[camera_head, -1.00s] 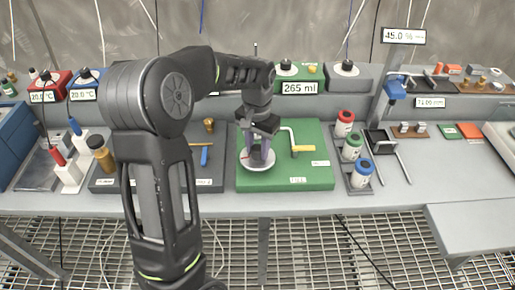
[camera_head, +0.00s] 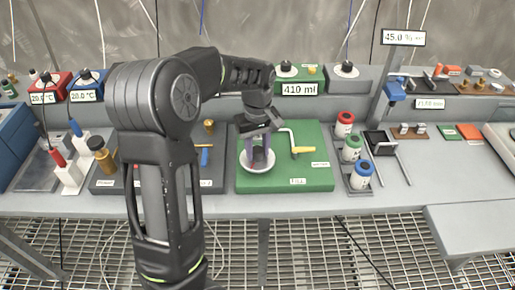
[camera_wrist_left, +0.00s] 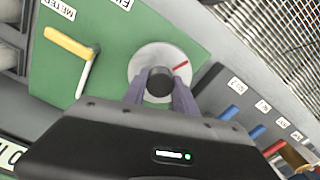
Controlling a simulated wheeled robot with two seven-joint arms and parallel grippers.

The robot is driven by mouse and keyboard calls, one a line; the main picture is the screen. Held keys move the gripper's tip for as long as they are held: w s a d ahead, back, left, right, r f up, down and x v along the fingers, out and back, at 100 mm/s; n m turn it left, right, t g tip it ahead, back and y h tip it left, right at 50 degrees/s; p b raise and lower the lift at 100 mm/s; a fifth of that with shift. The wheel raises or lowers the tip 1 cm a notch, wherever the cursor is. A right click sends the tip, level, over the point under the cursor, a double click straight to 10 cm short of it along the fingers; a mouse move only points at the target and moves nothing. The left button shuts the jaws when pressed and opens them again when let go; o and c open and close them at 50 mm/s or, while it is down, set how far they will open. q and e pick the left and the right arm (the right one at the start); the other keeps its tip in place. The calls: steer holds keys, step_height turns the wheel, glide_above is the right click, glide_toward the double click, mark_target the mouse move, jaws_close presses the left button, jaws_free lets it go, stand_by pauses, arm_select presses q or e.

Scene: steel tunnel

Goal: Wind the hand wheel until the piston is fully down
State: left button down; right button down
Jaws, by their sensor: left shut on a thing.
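A round pale grey wheel (camera_head: 259,171) with a dark central knob (camera_wrist_left: 159,84) and a red mark lies on a green base plate (camera_head: 290,179). My left gripper (camera_head: 259,154) reaches down over it from above. In the left wrist view its two fingers stand on either side of the knob, shut on it. A crank with a yellow handle (camera_head: 302,150) stands on the same plate, right of the wheel, near a label reading METER in the wrist view. A display (camera_head: 299,89) behind reads 410 ml. I cannot make out a piston. My right gripper is not in view.
Red, green and blue capped bottles (camera_head: 352,149) stand in a rack right of the green plate. A dark plate with a blue-handled part (camera_head: 203,156) lies to the left. A grey post with a 45.0 sign (camera_head: 404,37) rises at the back right.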

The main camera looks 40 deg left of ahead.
mark_target(257, 149)
arm_select(q)
steer(key=n, duration=0.5)
steer(key=shift+a+p, duration=0.1)
steer(key=shift+p, duration=0.25)
steer(key=c, duration=1)
jaws_free()
step_height(257, 149, up, 8)
steer(key=shift+f+b, duration=0.1)
steer(key=shift+b, duration=0.2)
